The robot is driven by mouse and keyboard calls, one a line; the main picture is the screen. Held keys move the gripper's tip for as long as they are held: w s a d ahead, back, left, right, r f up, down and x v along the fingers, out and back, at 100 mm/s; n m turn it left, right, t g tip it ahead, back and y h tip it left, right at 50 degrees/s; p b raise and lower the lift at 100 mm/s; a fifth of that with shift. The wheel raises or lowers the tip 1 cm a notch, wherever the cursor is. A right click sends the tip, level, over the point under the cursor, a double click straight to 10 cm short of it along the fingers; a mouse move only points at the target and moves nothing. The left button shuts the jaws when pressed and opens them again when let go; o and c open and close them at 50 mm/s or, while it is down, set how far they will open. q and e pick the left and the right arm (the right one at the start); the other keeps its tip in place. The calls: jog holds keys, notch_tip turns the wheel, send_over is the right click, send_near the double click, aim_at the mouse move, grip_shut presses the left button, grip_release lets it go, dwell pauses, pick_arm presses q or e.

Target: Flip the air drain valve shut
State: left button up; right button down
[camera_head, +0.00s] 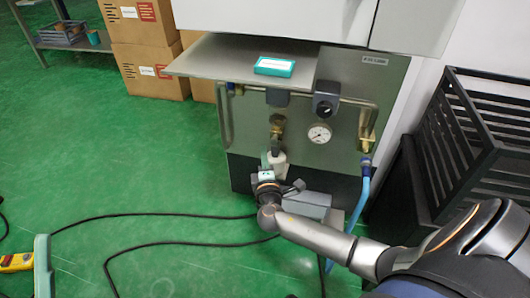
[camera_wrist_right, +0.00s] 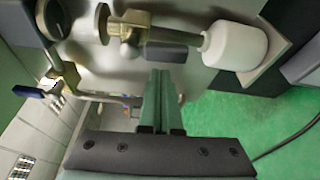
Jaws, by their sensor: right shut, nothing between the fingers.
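A small brass valve with a blue lever (camera_head: 230,88) sits at the panel's upper left; its lever also shows at the left of the right wrist view (camera_wrist_right: 28,92). A brass fitting (camera_wrist_right: 128,30) carries a white bowl (camera_wrist_right: 235,45); the bowl shows low on the panel in the head view (camera_head: 278,160). A small grey block (camera_wrist_right: 167,52) lies just beyond my fingertips. I cannot tell which part is the drain valve. My right gripper (camera_wrist_right: 160,74) is shut and empty in front of the bowl and fitting; contact is unclear.
A gauge (camera_head: 319,133) and a brass fitting with a blue hose (camera_head: 364,185) are to the right. A metal shelf (camera_head: 215,58) overhangs the panel. A black rack (camera_head: 480,130) stands at right. Black cables (camera_head: 150,215) cross the open green floor.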

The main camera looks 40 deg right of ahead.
pick_arm(q)
jog(key=shift+s+d, duration=0.15)
jog(key=shift+d, duration=0.4)
pick_arm(e)
jog(key=shift+s+d, duration=0.3)
jog(key=shift+s, duration=0.05)
jog(key=shift+r, duration=0.1)
